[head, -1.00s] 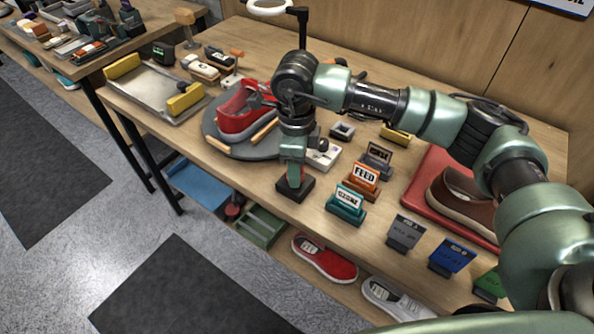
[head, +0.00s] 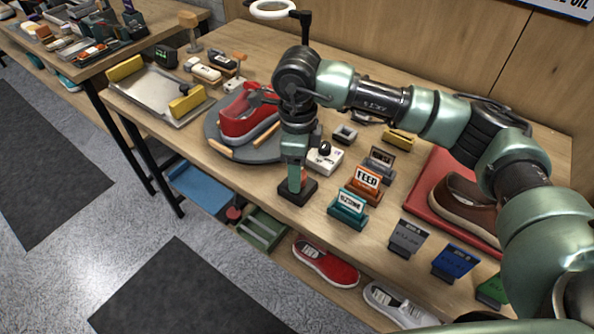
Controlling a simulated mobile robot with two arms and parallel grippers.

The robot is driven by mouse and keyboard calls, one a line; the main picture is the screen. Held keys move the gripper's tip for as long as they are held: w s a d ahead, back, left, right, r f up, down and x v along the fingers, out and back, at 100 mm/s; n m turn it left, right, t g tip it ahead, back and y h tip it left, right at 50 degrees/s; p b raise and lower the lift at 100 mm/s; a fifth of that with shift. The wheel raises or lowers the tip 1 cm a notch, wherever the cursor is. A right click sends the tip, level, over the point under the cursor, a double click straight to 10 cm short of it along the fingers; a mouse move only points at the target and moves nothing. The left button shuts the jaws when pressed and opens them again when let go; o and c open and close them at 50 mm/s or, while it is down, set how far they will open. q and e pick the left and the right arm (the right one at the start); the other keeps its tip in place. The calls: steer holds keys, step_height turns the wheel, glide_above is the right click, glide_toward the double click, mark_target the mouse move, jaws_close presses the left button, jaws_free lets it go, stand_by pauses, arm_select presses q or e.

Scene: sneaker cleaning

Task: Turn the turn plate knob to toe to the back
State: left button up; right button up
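A red shoe (head: 243,124) sits on the round grey turn plate (head: 270,151), left of the middle of the table. My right arm reaches across from the right and partly covers the shoe and plate. Dark gripper parts (head: 262,97) show over the shoe's upper side; whether the fingers are open or touch it cannot be told. A white box with a black knob (head: 325,149) stands right of the plate, apart from those gripper parts. A green upright piece over a black block (head: 298,191) shows below the wrist. My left gripper is not in view.
An orange FEED sign (head: 364,184) and a teal sign (head: 347,208) stand in front. A brown shoe (head: 467,205) lies on a red mat (head: 436,165) at right. A metal tray (head: 150,92) with yellow pads is at left. More shoes are on the shelf below.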

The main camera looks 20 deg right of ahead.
step_height(320, 180, up, 6)
steer(key=shift+a+r+b, duration=0.1)
steer(key=shift+r+b, duration=0.15)
steer(key=shift+b, duration=0.2)
